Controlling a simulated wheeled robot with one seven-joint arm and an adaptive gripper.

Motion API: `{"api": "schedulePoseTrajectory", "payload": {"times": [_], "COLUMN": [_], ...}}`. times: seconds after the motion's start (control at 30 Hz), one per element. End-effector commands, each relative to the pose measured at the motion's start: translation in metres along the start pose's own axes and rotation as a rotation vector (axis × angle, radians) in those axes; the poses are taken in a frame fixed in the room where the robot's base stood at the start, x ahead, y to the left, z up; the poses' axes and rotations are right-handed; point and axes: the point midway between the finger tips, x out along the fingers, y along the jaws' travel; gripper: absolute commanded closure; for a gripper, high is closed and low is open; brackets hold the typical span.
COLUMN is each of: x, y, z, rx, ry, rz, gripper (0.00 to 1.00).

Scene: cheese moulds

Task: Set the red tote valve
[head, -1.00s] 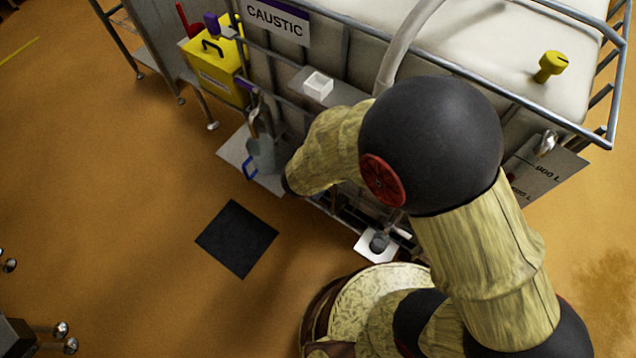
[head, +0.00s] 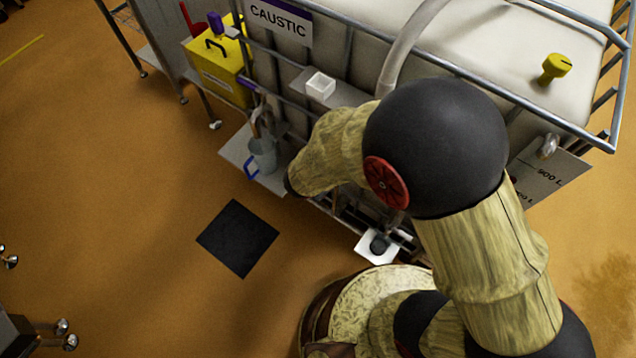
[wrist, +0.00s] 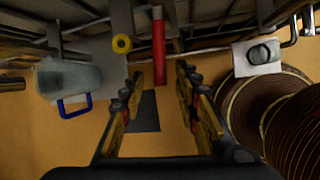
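The red valve handle (wrist: 159,48) shows in the wrist view as a straight red bar, top centre, at the lower front of the caustic tote (head: 345,35). My gripper (wrist: 159,76) is open, with its two fingers apart on either side of the picture's middle. The bar's near end lies ahead of and between the fingertips, and no finger visibly touches it. In the head view my arm hides the gripper and the handle.
A jug (wrist: 68,78) with a blue handle stands left of the gripper. A yellow-ringed part (wrist: 122,43) is just left of the red bar. A white plate with a dark round cup (wrist: 260,54) is at right. A black mat (head: 237,238) lies on open floor.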

Motion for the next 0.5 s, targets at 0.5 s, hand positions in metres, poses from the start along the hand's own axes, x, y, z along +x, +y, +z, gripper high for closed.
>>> {"api": "schedulePoseTrajectory", "payload": {"times": [0.5], "x": [-0.058], "y": [0.001], "z": [0.0], "rx": [0.0], "ry": [-0.001], "rz": [0.004], "gripper": [0.69]}}
